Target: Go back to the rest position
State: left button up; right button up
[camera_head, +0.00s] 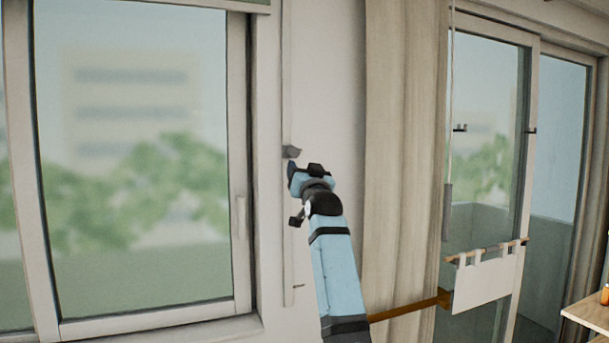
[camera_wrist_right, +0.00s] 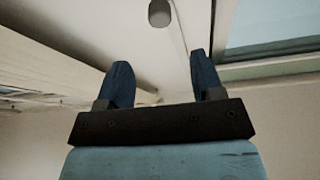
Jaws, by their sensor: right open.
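My right arm, light blue and black, reaches up in the middle of the head view. Its gripper (camera_head: 303,170) is near the wall strip between the window and the curtain. In the right wrist view the two dark blue fingers (camera_wrist_right: 161,85) stand apart with nothing between them, so the gripper is open and empty. A small grey knob (camera_head: 291,152) shows just above the fingertips in the head view. A grey rounded end (camera_wrist_right: 159,13) shows beyond the fingers in the wrist view, apart from them. My left gripper is not in view.
A window (camera_head: 130,160) with a white frame fills the left. A beige curtain (camera_head: 400,150) hangs right of my arm. A glass door (camera_head: 485,150) is further right, with a white cloth (camera_head: 487,281) on a rod before it. A wooden shelf edge (camera_head: 590,314) is at lower right.

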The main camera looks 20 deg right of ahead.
dwell(0.3)
jog(key=s+a+f+n+g+y, duration=0.15)
jog(key=s+f, duration=0.25)
jog(key=f, duration=1)
jog(key=s+a+f+n+g+y, duration=0.15)
jog(key=s+f, duration=0.25)
jog(key=f, duration=0.9)
jog(key=s+a+f+n+g, duration=0.15)
jog(key=s+f, duration=0.25)
jog(key=f, duration=1)
jog(key=s+a+f+n+g+y+p, duration=0.1)
jog(key=s+a+f+g, duration=0.15)
jog(key=s+f, duration=0.65)
jog(key=s+a+f+n+g+y, duration=0.1)
jog(key=s+a+f, duration=0.2)
jog(key=s+f, duration=0.55)
jog(key=s+a+f+g+y, duration=0.1)
jog(key=s+a+f, duration=0.1)
jog(key=s, duration=0.8)
jog(key=s+a+f+g, duration=0.2)
jog(key=s+f, duration=0.3)
jog(key=s, duration=0.5)
jog(key=shift+s+a+y+p, duration=0.35)
jog(key=shift+s+a+y, duration=0.05)
jog(key=shift+f, duration=0.1)
